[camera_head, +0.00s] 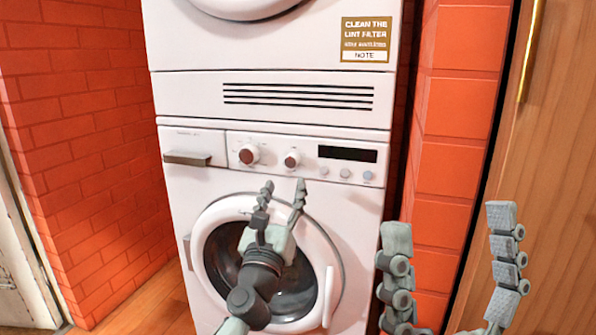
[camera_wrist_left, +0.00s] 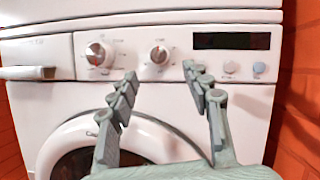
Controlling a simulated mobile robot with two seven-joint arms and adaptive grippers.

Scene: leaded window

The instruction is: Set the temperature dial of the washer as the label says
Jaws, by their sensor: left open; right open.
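The white washer (camera_head: 179,218) has a control panel with two dials. The left dial (camera_head: 248,155) and the right dial (camera_head: 292,160) have reddish faces in the head view. In the left wrist view the left dial (camera_wrist_left: 97,53) and right dial (camera_wrist_left: 159,54) show pale grips and small markings too blurred to read. I cannot tell which is the temperature dial. My left gripper (camera_head: 284,190) is open and empty, in front of the panel just below the right dial; its fingers (camera_wrist_left: 160,80) point up at the panel. My right gripper (camera_head: 450,235) is open and empty at the lower right.
A label (camera_head: 366,40) about the lint filter is on the upper machine. A dark display (camera_head: 347,154) and several buttons (camera_head: 345,173) sit right of the dials. A drawer handle (camera_head: 187,158) juts out left. The round door (camera_head: 325,245) is below. Brick walls flank the machines.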

